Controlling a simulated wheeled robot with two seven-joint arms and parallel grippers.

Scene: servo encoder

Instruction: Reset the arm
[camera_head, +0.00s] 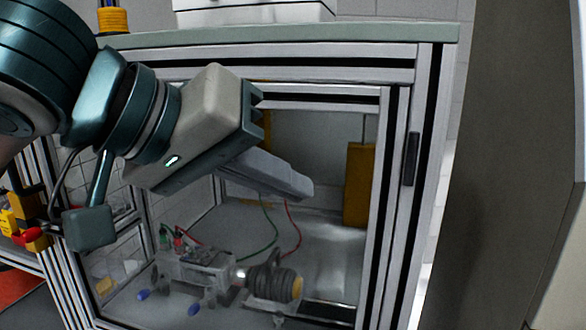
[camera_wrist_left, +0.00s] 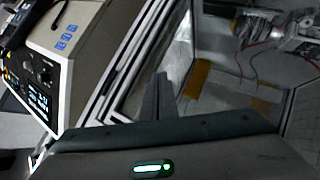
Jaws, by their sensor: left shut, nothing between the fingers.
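My left arm comes in from the left in the head view. Its gripper (camera_head: 300,188) is shut and empty, in front of the framed cabinet (camera_head: 425,120), pointing right and slightly down. In the left wrist view the shut fingers (camera_wrist_left: 158,88) show as a narrow grey wedge. The servo encoder rig (camera_head: 200,268) lies low inside the cabinet, below the gripper and apart from it. It has a dark ribbed coupling (camera_head: 275,283), and red and green wires run from it. The rig also shows at the upper right of the wrist view (camera_wrist_left: 285,22). My right gripper is not in view.
A black handle (camera_head: 411,158) is on the cabinet's right frame post. A yellow block (camera_head: 359,185) stands inside at the back right. A bench top (camera_head: 380,33) runs above. An instrument with a lit display (camera_wrist_left: 45,75) is at the left of the wrist view.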

